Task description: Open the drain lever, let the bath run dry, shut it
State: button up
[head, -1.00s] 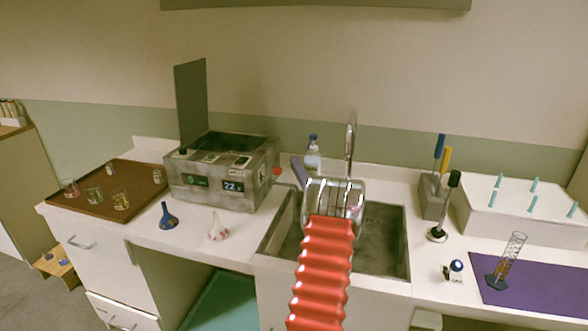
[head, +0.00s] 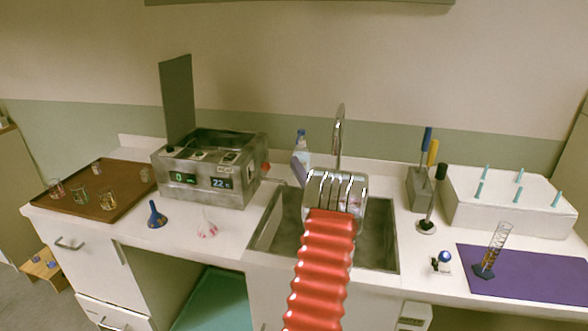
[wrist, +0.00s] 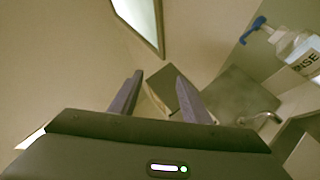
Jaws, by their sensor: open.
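The bath (head: 207,184) is a grey metal box on the counter left of the sink, with its dark lid (head: 177,100) standing up at the back. Its front displays show 0 and about 22. A small red part, seemingly the drain lever (head: 265,168), sticks out on its right side; its setting is too small to tell. The water level is hidden. My gripper (wrist: 158,90) is open and empty, its two grey-purple fingers apart. In the head view a finger (head: 299,167) shows above the sink's back left, right of the lever and apart from it.
A rinse bottle (head: 300,143) with a blue cap stands behind my gripper, beside the tap (head: 339,135); it is close in the wrist view (wrist: 295,48). A blue funnel (head: 156,215) and a pale funnel (head: 207,226) stand before the bath. A brown tray (head: 120,207) holds glassware.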

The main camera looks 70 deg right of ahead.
jog(key=shift+s+a, duration=0.2)
jog(key=shift+s, duration=0.4)
jog(key=shift+s+a, duration=0.15)
jog(key=shift+s, duration=0.45)
